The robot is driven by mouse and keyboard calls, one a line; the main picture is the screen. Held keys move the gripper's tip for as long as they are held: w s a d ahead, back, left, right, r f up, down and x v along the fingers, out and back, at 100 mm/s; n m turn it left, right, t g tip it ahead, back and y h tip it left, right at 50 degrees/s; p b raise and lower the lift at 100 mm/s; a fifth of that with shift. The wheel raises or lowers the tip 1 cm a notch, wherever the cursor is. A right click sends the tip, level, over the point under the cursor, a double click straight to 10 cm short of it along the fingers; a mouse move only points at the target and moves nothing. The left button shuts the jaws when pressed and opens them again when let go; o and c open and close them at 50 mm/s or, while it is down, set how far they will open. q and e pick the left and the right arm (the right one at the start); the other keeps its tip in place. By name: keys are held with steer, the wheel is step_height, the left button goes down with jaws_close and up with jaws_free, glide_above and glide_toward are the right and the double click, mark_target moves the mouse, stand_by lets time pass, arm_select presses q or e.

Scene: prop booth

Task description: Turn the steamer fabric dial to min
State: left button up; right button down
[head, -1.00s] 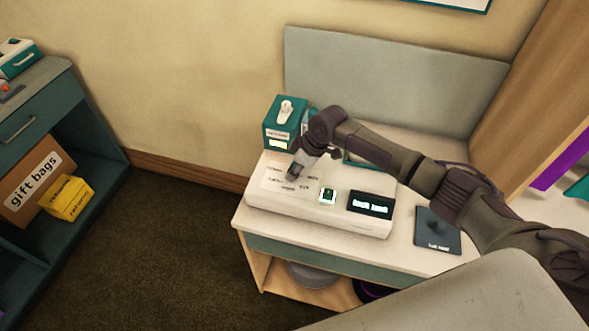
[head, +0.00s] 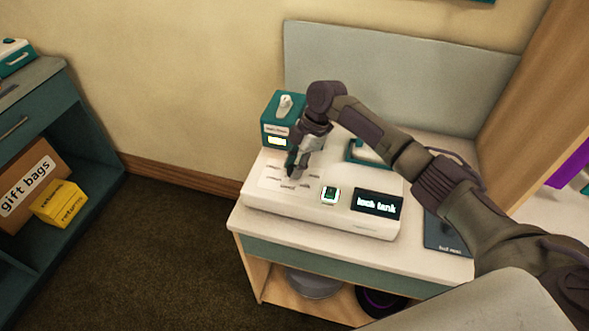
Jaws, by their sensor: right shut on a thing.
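The steamer (head: 345,218) is a white box-shaped unit on the table. Its top has a dial panel with small printed labels at the left, a small green-lit switch (head: 330,194) and a black display (head: 377,204) that appears to read "look tank". My right gripper (head: 291,174) points down at the labelled panel and is shut on the fabric dial. The dial is mostly hidden by the fingers, so its setting cannot be read. The left gripper is not in view.
A teal box (head: 284,119) with a white piece on top stands behind the steamer. A dark mat (head: 446,236) lies to its right. A grey panel (head: 400,75) backs the table. A shelf unit at the left holds a gift bags box (head: 28,190) and a yellow box (head: 60,203).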

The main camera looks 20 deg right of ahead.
steer(key=shift+r+n, duration=0.1)
steer(key=shift+n, duration=0.4)
steer(key=c, duration=0.8)
jaws_free()
steer(key=v, duration=1.2)
steer(key=shift+w+a, duration=0.1)
steer(key=shift+w, duration=0.1)
